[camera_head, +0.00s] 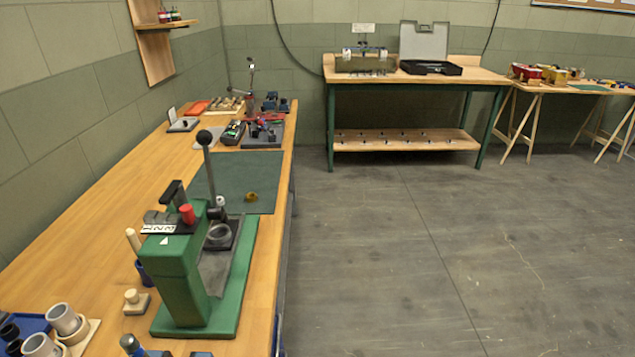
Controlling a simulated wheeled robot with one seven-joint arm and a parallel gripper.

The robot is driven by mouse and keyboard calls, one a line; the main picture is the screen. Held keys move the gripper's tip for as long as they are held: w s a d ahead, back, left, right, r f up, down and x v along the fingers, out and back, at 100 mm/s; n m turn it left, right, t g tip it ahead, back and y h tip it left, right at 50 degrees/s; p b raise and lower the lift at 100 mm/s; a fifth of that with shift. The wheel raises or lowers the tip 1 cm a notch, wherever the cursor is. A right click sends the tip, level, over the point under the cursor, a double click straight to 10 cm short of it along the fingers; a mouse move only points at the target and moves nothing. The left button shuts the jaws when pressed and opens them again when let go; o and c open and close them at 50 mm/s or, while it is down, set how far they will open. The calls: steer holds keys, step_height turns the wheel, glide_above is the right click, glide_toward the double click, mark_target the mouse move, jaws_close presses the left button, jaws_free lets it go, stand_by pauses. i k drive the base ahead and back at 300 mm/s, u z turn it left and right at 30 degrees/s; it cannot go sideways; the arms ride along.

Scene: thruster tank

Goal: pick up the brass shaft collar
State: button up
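A small brass-coloured ring, which looks like the brass shaft collar (251,196), lies on the dark green mat (233,172) on the long wooden bench at the left. It sits near the mat's front right part, just beyond the green press. Nothing covers it in this view. My gripper is not in view.
A green press (180,275) with a tall black-knobbed lever (208,165) stands on the near bench (90,235), in front of the mat. Grey cups (64,319) stand at the near left. A green-legged table (420,78) stands at the back. The floor (430,250) to the right is clear.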

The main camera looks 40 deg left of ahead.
mark_target(251, 197)
steer(key=u, duration=0.05)
steer(key=i, duration=0.9)
steer(key=u, duration=0.55)
steer(key=i, duration=0.4)
steer(key=u, duration=0.35)
